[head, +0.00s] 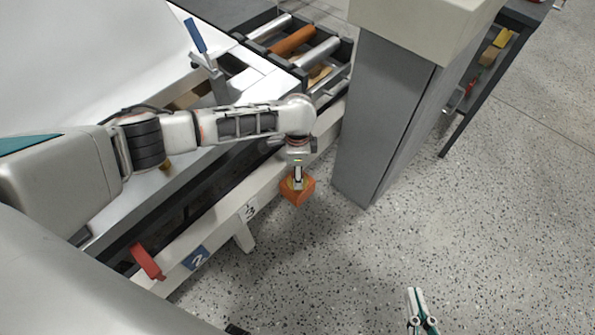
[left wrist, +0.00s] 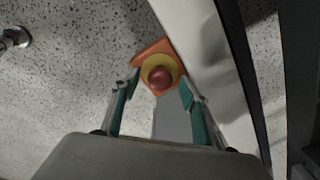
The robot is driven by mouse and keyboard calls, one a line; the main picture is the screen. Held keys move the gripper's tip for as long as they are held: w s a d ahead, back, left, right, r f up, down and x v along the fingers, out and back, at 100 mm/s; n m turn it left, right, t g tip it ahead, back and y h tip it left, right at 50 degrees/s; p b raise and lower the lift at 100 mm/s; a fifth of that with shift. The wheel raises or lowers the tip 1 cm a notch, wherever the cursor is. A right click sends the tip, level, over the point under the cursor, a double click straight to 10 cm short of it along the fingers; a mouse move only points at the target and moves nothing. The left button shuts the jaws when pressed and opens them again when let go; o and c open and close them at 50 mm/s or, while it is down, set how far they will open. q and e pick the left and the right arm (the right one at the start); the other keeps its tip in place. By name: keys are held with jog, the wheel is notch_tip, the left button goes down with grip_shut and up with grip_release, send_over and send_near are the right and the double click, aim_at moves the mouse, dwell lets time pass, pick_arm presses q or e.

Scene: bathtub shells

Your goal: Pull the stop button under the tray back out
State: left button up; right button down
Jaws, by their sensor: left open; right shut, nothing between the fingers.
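The stop button is a red knob (left wrist: 159,78) on a yellow ring, set in an orange box (left wrist: 150,52). In the head view the orange box (head: 297,193) is at the outer side of the white rail, partly hidden by my left wrist. My left gripper (left wrist: 160,84) is open, with one teal-padded finger on each side of the knob. I cannot tell whether the fingertips touch it. My right gripper (head: 415,293) is shut and empty, over the floor at the bottom right, far from the button.
The white rail (head: 222,215) carries number labels and a red lever (head: 148,261). A tray of rollers (head: 297,45) is behind my left arm. A grey column (head: 385,125) stands close right of the button.

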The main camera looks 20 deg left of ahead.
pick_arm(q)
jog(key=r, duration=0.1)
jog(key=r+p, duration=0.1)
jog(key=shift+w+r, duration=0.2)
jog(key=shift+r, duration=0.2)
jog(key=shift+s+r+p, duration=0.1)
jog(key=shift+r+p, duration=1.1)
jog(key=shift+r, duration=0.5)
jog(key=shift+s+f, duration=0.1)
jog(key=shift+f, duration=0.05)
pick_arm(e)
notch_tip(320, 180, up, 7)
jog(key=w+t, duration=0.1)
jog(key=w, duration=0.1)
jog(key=shift+w+r+t, duration=0.2)
jog(key=shift+t, duration=0.1)
